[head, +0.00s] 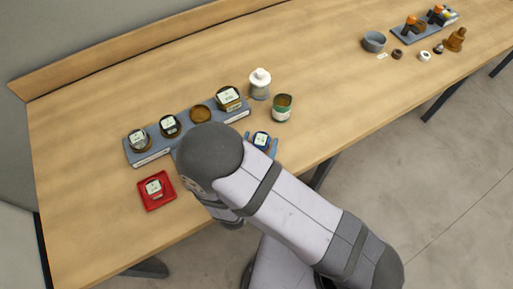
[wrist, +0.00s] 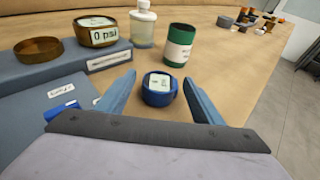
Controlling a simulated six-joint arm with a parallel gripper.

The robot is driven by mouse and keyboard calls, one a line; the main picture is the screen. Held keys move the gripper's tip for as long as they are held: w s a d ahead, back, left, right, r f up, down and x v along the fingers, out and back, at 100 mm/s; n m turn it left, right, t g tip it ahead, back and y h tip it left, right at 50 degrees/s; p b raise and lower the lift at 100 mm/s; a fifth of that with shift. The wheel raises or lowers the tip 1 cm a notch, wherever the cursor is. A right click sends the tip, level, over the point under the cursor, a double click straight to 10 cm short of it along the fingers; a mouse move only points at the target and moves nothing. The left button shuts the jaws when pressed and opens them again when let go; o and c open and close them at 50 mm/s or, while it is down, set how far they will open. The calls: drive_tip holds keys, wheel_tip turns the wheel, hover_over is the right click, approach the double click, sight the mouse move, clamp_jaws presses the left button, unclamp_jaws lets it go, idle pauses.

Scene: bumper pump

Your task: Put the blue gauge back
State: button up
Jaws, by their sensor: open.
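The blue gauge (head: 261,140) is a short round body with a white face, upright near the table's front edge. It also shows in the wrist view (wrist: 158,92). My gripper (wrist: 159,79) is open, with one finger on each side of the gauge. Gaps show between the gauge and both fingers. A grey-blue rack (head: 150,152) holds several brown cups in a row. One brown cup (head: 201,115) looks empty; the others hold white-faced gauges, including one (wrist: 96,32) reading psi.
A red tray (head: 147,204) with a white-faced gauge lies at front left. A white bottle (head: 260,84) and green canister (head: 282,108) stand beyond the blue gauge. Another tray (head: 412,37) and small parts are far right. The table between is clear.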

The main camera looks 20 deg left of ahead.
drive_tip(key=shift+r, duration=0.25)
drive_tip(key=shift+s+a+f, duration=0.1)
drive_tip(key=shift+s, duration=0.2)
drive_tip(key=b+v, duration=0.2)
drive_tip(key=v, duration=0.9)
drive_tip(key=shift+s, duration=0.2)
